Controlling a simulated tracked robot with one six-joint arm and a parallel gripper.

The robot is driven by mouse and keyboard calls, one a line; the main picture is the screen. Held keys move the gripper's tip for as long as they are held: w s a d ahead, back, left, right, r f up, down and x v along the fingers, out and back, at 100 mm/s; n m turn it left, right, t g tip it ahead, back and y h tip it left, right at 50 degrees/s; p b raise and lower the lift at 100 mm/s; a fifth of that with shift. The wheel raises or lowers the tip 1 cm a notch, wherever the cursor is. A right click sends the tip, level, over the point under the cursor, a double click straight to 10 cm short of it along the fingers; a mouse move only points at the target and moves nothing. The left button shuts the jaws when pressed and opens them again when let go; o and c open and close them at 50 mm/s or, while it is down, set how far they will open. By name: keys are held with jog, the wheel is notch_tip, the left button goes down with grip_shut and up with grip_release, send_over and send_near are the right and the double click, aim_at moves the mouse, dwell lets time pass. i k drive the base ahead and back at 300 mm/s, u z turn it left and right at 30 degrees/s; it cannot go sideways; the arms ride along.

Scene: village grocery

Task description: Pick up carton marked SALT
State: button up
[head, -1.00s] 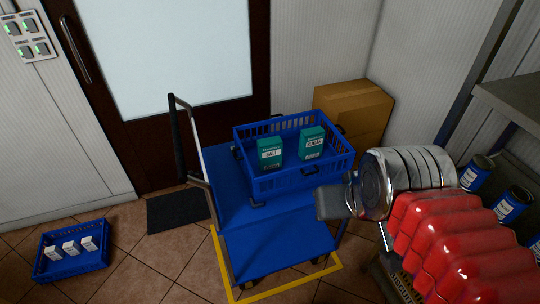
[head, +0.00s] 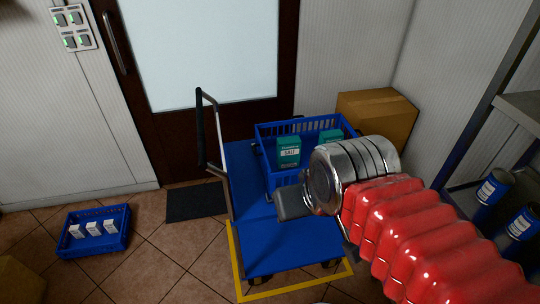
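The teal carton marked SALT (head: 288,152) stands upright in a blue basket (head: 268,181) on a blue cart (head: 262,248). A second teal carton (head: 331,136) stands in the basket to its right; its lower part and label are hidden behind my arm. My gripper (head: 293,205) is in front of the basket, just below and apart from the SALT carton in the picture. Only a grey block-like part of it shows, so I cannot tell how its fingers stand.
A small blue crate (head: 93,249) with white boxes sits on the floor at left. A cardboard box (head: 385,118) stands behind the basket. Blue tins (head: 493,190) stand on a shelf at right. The cart's upright handle (head: 200,130) is left of the basket.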

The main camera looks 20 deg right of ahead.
aim_at(288, 148)
jog(key=u, duration=0.85)
jog(key=k, duration=0.45)
jog(key=u, duration=0.1)
jog(key=i, duration=1)
